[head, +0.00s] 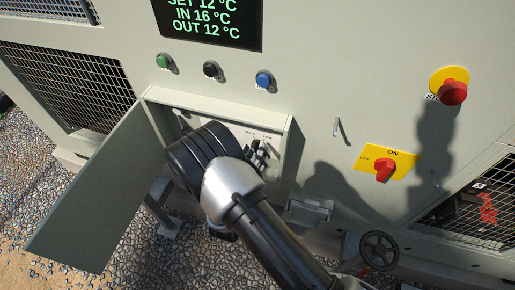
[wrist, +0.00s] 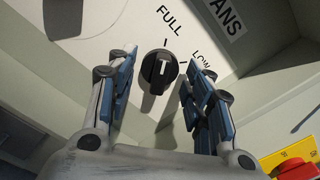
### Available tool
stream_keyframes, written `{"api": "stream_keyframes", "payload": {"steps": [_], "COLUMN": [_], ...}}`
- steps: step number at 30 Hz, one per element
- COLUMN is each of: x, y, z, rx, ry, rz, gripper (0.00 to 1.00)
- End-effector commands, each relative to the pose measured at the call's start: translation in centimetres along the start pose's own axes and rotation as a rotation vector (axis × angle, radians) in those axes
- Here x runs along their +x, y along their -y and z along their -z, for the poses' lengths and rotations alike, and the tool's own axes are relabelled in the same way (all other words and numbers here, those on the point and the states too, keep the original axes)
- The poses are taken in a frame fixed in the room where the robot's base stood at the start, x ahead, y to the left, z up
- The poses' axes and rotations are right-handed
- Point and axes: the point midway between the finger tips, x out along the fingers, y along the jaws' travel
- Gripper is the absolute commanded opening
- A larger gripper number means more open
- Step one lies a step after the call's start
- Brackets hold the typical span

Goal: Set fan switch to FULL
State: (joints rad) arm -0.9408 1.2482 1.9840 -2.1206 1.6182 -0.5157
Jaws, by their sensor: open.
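The fan switch is a black rotary knob (wrist: 158,70) with a white mark, on a pale panel inside an open box (head: 215,106). In the wrist view, FULL is printed above it and LOW to its right, under a FANS label (wrist: 225,12). I cannot tell exactly which way the knob's mark points. My gripper (wrist: 163,60) is open, with one finger on each side of the knob. Gaps show between the fingers and the knob. In the head view, my gripper (head: 257,150) reaches into the box and the knob is hard to make out.
The box door (head: 100,190) hangs open at the left. Green (head: 163,61), black (head: 211,69) and blue (head: 264,79) buttons sit above the box. A red rotary switch (head: 384,170) on a yellow plate and a red stop button (head: 453,92) are at the right.

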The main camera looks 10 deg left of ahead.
Motion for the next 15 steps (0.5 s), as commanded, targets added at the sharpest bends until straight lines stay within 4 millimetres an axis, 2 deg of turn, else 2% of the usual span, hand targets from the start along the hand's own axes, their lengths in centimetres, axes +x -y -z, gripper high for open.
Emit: {"api": "stream_keyframes", "payload": {"steps": [3,11,15], "x": [0.0,0.0,-1.0], "y": [0.0,0.0,-0.1], "z": [0.0,0.0,0.0], "rx": [0.000,0.000,-0.001], "ry": [0.000,0.000,0.001], "rz": [0.000,0.000,-0.004], "gripper": [0.57,0.57,0.57]}}
